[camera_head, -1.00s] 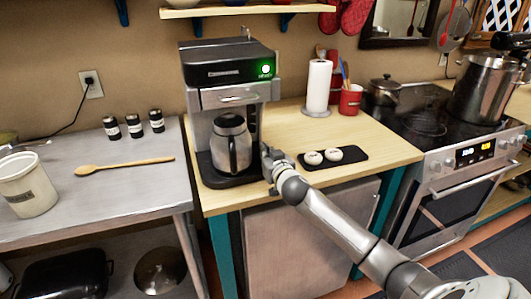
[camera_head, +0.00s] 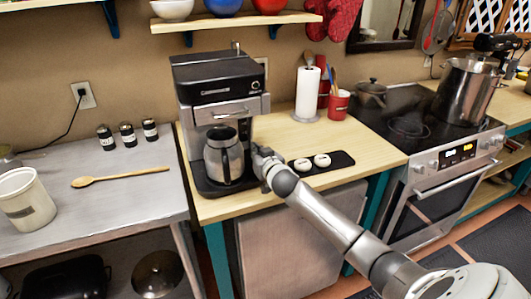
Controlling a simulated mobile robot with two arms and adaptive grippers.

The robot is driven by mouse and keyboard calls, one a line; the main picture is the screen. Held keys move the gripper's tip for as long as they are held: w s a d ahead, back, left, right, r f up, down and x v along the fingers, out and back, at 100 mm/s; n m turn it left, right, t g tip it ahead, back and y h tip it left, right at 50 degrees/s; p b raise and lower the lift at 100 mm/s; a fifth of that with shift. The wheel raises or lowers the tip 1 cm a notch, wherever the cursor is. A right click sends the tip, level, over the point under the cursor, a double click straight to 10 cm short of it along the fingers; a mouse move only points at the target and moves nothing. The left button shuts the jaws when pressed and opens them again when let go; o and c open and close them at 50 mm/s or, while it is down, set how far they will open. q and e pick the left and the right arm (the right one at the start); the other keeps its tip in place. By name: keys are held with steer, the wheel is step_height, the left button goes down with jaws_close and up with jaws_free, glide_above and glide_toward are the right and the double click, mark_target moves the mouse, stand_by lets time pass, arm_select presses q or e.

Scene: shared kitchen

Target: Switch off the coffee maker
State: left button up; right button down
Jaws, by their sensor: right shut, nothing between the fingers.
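The coffee maker (camera_head: 215,80) stands on the wooden counter, black on top with a silver front. Its round button (camera_head: 254,86) at the upper right of the front is dark, with no green glow. A steel carafe (camera_head: 223,157) sits on its base. My right gripper (camera_head: 262,160) is shut and empty, beside the coffee maker's lower right side, below the button and right of the carafe. Whether it touches the machine I cannot tell. My left gripper is out of view.
Right of my gripper are a black tray (camera_head: 340,159) with two small white items, a paper towel roll (camera_head: 307,93), a red utensil cup (camera_head: 338,104) and the stove (camera_head: 435,140). Left is a metal table (camera_head: 110,215) with a wooden spoon (camera_head: 123,172) and several jars.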

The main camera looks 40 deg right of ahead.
steer(key=shift+s+a+r+b, duration=0.2)
steer(key=shift+s+a+b, duration=0.05)
steer(key=shift+s+b, duration=0.25)
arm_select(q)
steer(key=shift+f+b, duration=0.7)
arm_select(e)
steer(key=r+v, duration=0.1)
steer(key=v, duration=0.7)
steer(key=shift+s+r, duration=0.25)
steer(key=shift+r, duration=0.2)
steer(key=shift+f, duration=0.1)
